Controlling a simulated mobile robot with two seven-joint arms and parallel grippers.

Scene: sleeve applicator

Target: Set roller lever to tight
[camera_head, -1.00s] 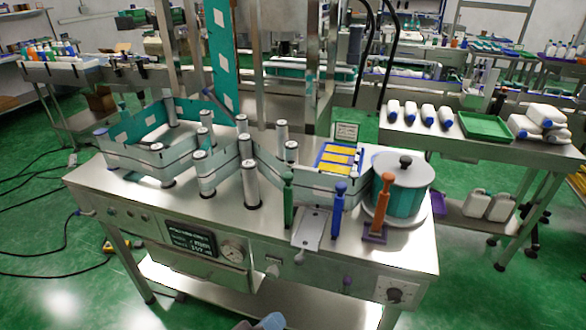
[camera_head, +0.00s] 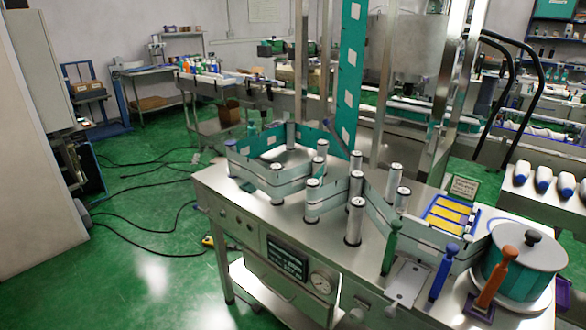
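The sleeve applicator's steel table (camera_head: 235,195) stands right of centre in the head view. Three upright handles stand along its front right part: a green one (camera_head: 391,247), a blue one (camera_head: 443,272) and an orange one (camera_head: 497,276) on a purple base. I cannot tell which is the roller lever, and no tight marking is readable. Several metal rollers (camera_head: 354,222) stand on the table with a pale sleeve band (camera_head: 375,222) running around them. Neither of my grippers is in view.
A lidded teal pot (camera_head: 520,262) stands at the table's right end. A blue tray with yellow strips (camera_head: 450,213) lies behind the handles. A dark display (camera_head: 287,260) and a gauge (camera_head: 321,283) are on the front. Cables (camera_head: 135,212) cross the green floor at left.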

